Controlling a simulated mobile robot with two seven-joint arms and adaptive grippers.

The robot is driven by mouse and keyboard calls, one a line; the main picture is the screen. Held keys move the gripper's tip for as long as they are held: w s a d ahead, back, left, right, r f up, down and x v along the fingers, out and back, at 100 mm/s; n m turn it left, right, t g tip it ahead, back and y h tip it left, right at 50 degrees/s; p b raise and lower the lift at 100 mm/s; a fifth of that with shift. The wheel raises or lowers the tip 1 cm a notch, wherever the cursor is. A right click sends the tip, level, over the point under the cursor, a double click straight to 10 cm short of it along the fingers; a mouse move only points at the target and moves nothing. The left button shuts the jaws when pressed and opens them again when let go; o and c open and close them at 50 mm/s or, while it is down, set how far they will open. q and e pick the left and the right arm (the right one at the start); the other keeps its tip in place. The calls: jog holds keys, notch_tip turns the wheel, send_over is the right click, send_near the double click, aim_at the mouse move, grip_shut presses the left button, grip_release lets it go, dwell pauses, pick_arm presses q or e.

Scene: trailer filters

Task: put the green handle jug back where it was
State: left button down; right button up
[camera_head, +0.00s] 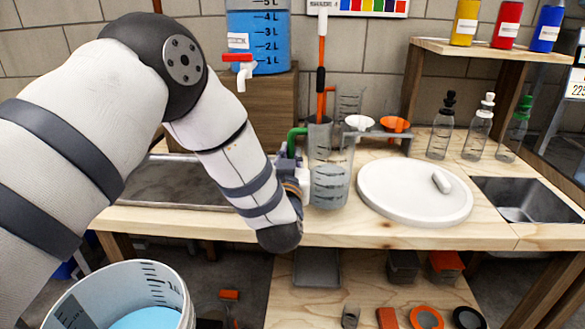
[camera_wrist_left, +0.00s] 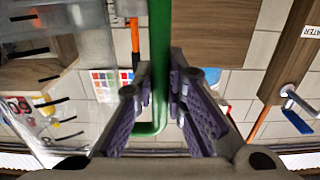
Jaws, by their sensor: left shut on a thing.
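The green handle jug (camera_head: 331,182) is a clear, marked jug, upright at the front of the wooden bench, left of the white round plate. Its green handle (camera_head: 296,133) is on its left side. My left gripper (camera_head: 292,168) is beside the jug, partly hidden by my arm. In the left wrist view, the green handle (camera_wrist_left: 160,60) runs between the two purple-padded fingers, which are shut on it, and the clear jug wall (camera_wrist_left: 65,85) fills the left. I cannot tell whether the jug's base touches the bench. My right gripper is not in view.
The white plate (camera_head: 415,192) is right of the jug. A rack with a white funnel (camera_head: 359,122) and an orange funnel (camera_head: 395,124) stands behind. A blue-filled dispenser (camera_head: 258,40) is on a wooden box. A bucket (camera_head: 120,300) is at lower left.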

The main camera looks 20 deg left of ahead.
pick_arm(q)
notch_tip(320, 180, down, 3)
jog(key=shift+r, duration=0.35)
jog(key=c, duration=1.6)
grip_release()
jog(key=shift+s+f, duration=0.1)
jog(key=shift+f, duration=0.15)
jog(key=shift+c, duration=0.2)
